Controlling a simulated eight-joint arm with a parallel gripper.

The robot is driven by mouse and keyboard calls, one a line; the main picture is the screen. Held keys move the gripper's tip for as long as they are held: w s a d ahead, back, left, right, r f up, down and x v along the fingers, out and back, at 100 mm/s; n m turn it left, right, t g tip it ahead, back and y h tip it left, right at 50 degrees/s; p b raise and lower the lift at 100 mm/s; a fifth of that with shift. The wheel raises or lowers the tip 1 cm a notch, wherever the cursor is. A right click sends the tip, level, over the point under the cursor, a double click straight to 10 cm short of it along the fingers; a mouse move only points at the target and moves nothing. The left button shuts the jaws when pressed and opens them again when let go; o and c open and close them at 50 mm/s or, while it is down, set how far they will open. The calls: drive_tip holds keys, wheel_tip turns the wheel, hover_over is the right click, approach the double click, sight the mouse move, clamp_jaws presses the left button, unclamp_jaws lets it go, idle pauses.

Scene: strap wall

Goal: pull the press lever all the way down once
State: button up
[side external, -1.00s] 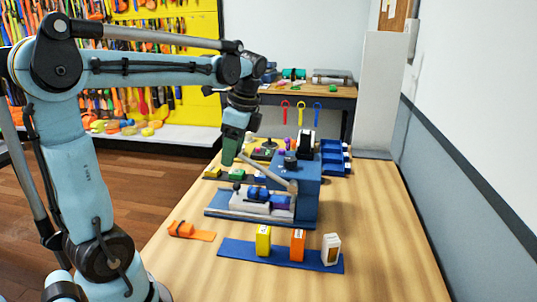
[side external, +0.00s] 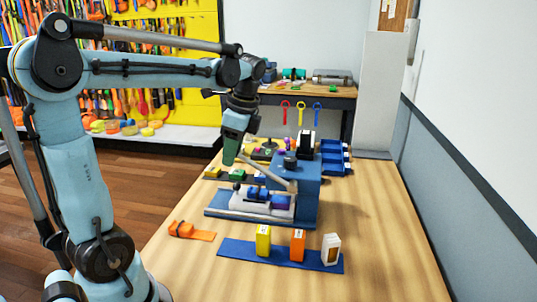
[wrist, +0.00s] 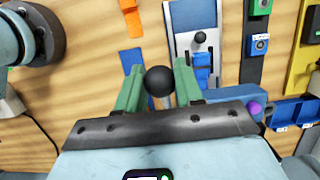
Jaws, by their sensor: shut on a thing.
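The press (side external: 307,187) is a blue block on a blue base, standing on the wooden table. Its lever (side external: 270,174) is a grey bar that slants up and left from the block. The black ball knob (wrist: 160,82) at the lever's end shows in the wrist view between my green fingers. My gripper (side external: 231,152) is shut on this knob; it also shows in the wrist view (wrist: 157,68). In the side view the gripper hides the knob.
A blue strip (side external: 225,247) in front carries yellow, orange and white boxes. An orange piece (side external: 182,229) lies left of it. Blue bins (side external: 335,157) and several small coloured blocks stand behind the press. The right side of the table is clear.

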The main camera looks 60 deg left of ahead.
drive_tip(key=shift+s+a+x, duration=0.1)
drive_tip(key=shift+x, duration=0.7)
drive_tip(key=shift+s+a+x, duration=0.1)
drive_tip(key=shift+x, duration=0.75)
drive_tip(key=shift+r, duration=0.1)
drive_tip(key=shift+x, duration=1.85)
drive_tip(key=shift+f, duration=1.55)
